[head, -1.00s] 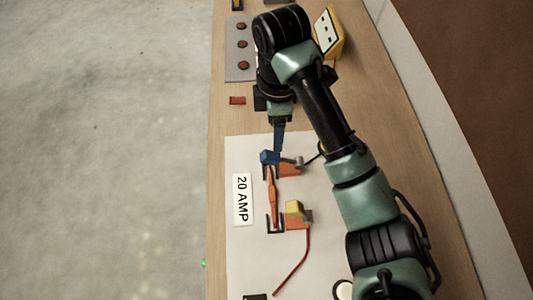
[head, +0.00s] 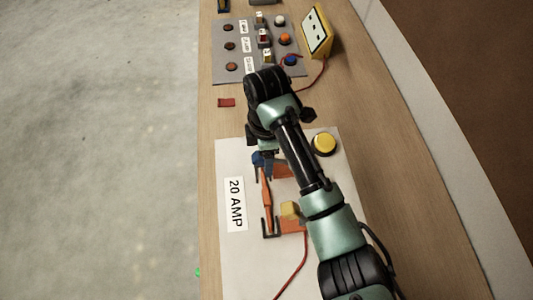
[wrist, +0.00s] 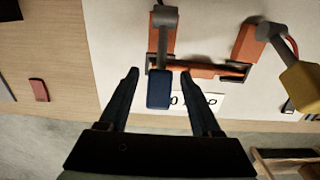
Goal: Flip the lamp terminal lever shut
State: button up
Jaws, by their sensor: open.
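The white board carries two orange terminals with levers. One lever has a blue tip (head: 258,158) and the other a yellow tip (head: 290,210); I cannot tell from any label which is the lamp's. My gripper (head: 266,160) is over the blue-tipped lever in the head view and partly hides its terminal. In the wrist view my gripper (wrist: 160,74) is open, and the blue tip (wrist: 159,88) shows between its two fingers, with a gap on each side. The grey lever arm runs up to its orange block (wrist: 162,40). The yellow tip (wrist: 302,86) is at right.
An orange fuse-like rod (head: 266,190) sits in black clips between the terminals, beside the "20 AMP" label (head: 235,203). A yellow dome (head: 323,143) is right of my arm. A grey panel (head: 221,48), a yellow meter (head: 317,31) and a small red piece (head: 226,102) lie farther back.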

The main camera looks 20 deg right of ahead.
grip_shut()
dwell(1.3)
